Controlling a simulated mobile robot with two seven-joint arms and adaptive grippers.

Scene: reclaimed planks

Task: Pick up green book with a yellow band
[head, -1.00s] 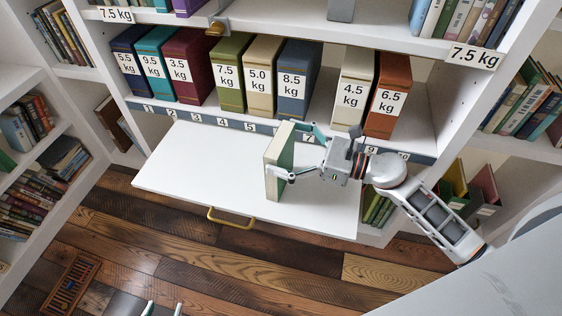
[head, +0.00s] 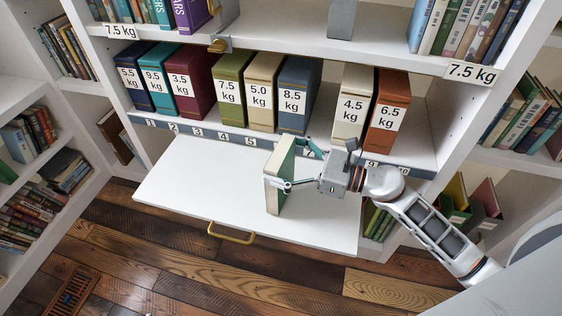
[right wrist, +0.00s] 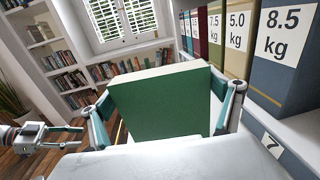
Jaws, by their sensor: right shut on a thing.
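A green book (head: 285,180) with a pale page edge is upright over the white pull-out board in the head view. My right gripper (head: 292,164) comes from the right and is shut on it, one finger on each side. In the right wrist view the green cover (right wrist: 160,105) fills the middle between the fingers. No yellow band shows on its visible faces. I cannot tell whether its bottom touches the board. My left gripper (right wrist: 70,137) shows at the left edge of the right wrist view, empty, its fingers apart. It is outside the head view now.
The white pull-out board (head: 190,190) has a brass handle (head: 230,236) and free room left of the book. Behind it, a shelf holds several weight-labelled volumes, including an olive one (head: 229,92) marked 7.5 kg. A numbered strip (head: 210,136) runs along the shelf edge.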

